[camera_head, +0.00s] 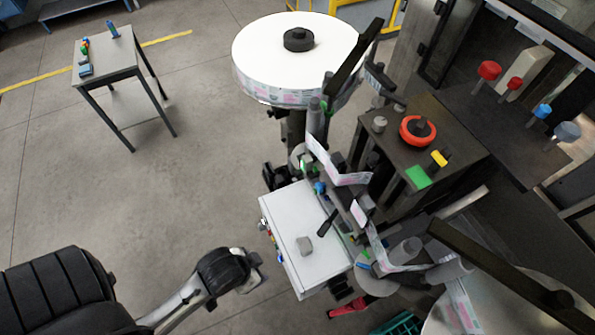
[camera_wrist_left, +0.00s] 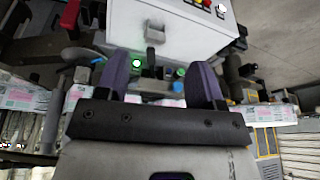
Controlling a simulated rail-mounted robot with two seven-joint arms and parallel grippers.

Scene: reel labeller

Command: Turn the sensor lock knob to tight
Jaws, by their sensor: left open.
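My left gripper (camera_wrist_left: 158,62) is open in the left wrist view, with two purple fingers spread apart and nothing between their tips. Beyond them are the sensor parts with green lights (camera_wrist_left: 137,62). A small blue knob (camera_wrist_left: 178,86), which looks like the sensor lock knob, shows beside the right finger, partly hidden; I cannot tell whether it is tight. In the head view the blue knob (camera_head: 320,187) sits by the label web, above the white box. My left arm comes in from the lower left there, but its fingers cannot be made out. My right gripper is not in view.
The white control box (camera_head: 305,255) stands below the sensor, with buttons on its side. The label web (camera_head: 345,178) runs close by. A large label reel (camera_head: 270,50) and a dark machine top with an orange-red ring (camera_head: 418,131) stand behind. Floor at left is clear before a small table (camera_head: 105,63).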

